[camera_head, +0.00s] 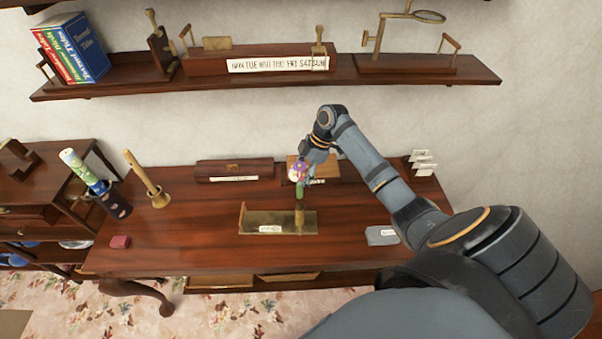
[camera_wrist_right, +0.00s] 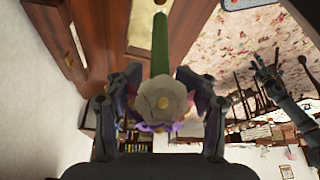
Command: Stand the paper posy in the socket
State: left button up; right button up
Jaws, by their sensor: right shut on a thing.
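The paper posy (camera_head: 298,174) has a pale flower head with purple parts and a green stem. My right gripper (camera_head: 301,177) is shut on its head, with the stem pointing down. In the right wrist view the posy's pale flower (camera_wrist_right: 160,103) sits between the two fingers and the green stem runs away from them. The brass socket (camera_head: 299,217) stands upright on a brass plate (camera_head: 262,222) on the desk, right below the stem. I cannot tell whether the stem tip is inside it or just above. My left gripper (camera_wrist_right: 264,70) shows small in the right wrist view, empty, fingers apart.
On the desk (camera_head: 180,235) are a dark cup (camera_head: 115,205) with a rolled item, a wooden-handled bell (camera_head: 158,197), a red block (camera_head: 120,242) and a grey labelled piece (camera_head: 382,236). Wooden boxes (camera_head: 233,171) stand behind. A shelf (camera_head: 130,83) hangs above.

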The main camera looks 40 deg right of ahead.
aim_at(301, 194)
notch_tip(301, 194, down, 5)
jog(key=b, duration=0.2)
jog(key=shift+b, duration=0.4)
jog(key=shift+p, duration=0.6)
dwell(1.0)
jog(key=shift+f+b, duration=1.85)
jog(key=shift+f, duration=0.85)
jog(key=o, duration=1.3)
jog(key=shift+r, duration=0.1)
